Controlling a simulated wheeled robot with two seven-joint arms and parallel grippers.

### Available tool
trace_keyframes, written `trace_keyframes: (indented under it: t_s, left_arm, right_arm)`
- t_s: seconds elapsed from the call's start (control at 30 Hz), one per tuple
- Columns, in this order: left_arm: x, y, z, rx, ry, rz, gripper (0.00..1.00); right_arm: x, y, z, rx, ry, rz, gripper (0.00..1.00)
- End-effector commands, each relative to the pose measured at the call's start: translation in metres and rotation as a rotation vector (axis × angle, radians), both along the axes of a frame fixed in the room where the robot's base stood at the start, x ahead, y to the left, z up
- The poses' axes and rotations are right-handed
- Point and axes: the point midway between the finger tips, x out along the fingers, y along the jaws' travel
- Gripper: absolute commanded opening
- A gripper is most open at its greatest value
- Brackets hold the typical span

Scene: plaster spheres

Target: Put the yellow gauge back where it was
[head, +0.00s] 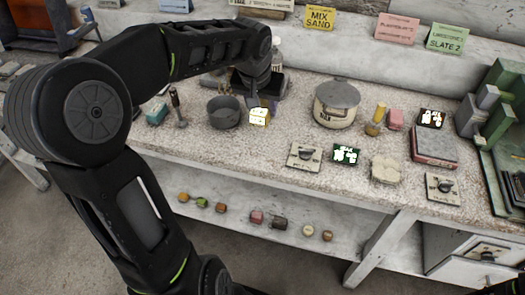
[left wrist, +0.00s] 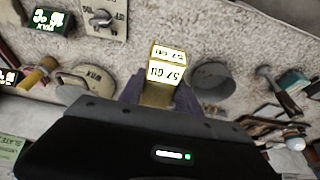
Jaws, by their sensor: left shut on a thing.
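The yellow gauge (head: 259,117) is a small yellow block with bright white faces bearing dark characters. My left gripper (head: 257,101) is shut on it from above, just right of a dark grey bowl (head: 224,112). In the left wrist view, the gauge (left wrist: 167,72) sits between the two fingers (left wrist: 158,96), its lit faces showing beyond the tips. I cannot tell whether its bottom touches the speckled counter (head: 290,135). A green gauge (head: 346,154) and a dark gauge (head: 432,118) show similar bright displays. My right gripper is not in view.
A lidded pot (head: 336,105) stands right of the gauge, with a dial plate (head: 304,156) in front. A hammer-like tool (head: 177,104) is left of the bowl. Small blocks line the lower shelf (head: 320,205).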

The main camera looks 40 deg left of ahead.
Motion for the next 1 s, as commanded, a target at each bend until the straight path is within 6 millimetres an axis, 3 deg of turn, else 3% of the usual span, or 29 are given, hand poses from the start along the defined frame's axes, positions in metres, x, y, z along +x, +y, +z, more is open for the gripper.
trace_keyframes:
  t_s: [0.27,0.63,1.0]
  left_arm:
    - [0.000,-0.001,-0.003,0.000,0.001,-0.001,0.00]
    - [0.001,-0.001,-0.059,0.001,0.001,-0.003,0.00]
    - [0.001,-0.001,-0.065,0.000,0.001,-0.001,0.00]
  right_arm:
    - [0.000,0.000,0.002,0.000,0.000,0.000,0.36]
    - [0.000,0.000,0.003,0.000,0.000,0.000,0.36]
    - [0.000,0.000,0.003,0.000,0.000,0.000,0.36]
